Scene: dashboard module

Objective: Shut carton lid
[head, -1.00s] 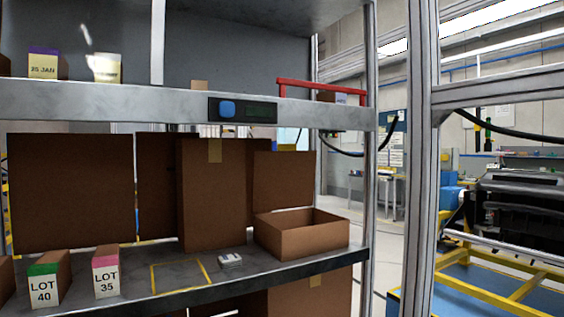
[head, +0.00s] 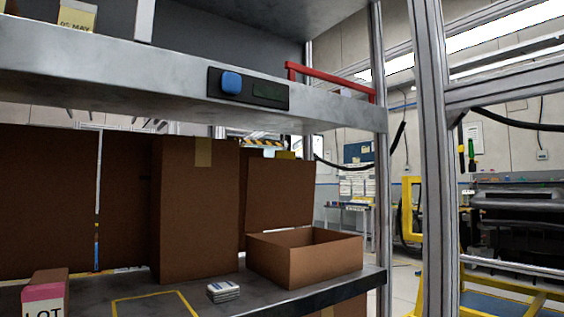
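An open brown carton (head: 316,263) stands on the right part of the lower shelf in the head view. Its lid (head: 281,194) stands upright along the carton's back edge, so the box is open at the top. Its inside is partly visible and looks empty; the floor of it is hidden by the front walls. Neither of my grippers shows in the head view.
Tall closed cartons (head: 198,210) stand left of the open carton. A pink-labelled LOT box (head: 45,294) is at lower left. The upper shelf edge (head: 150,77) hangs above.

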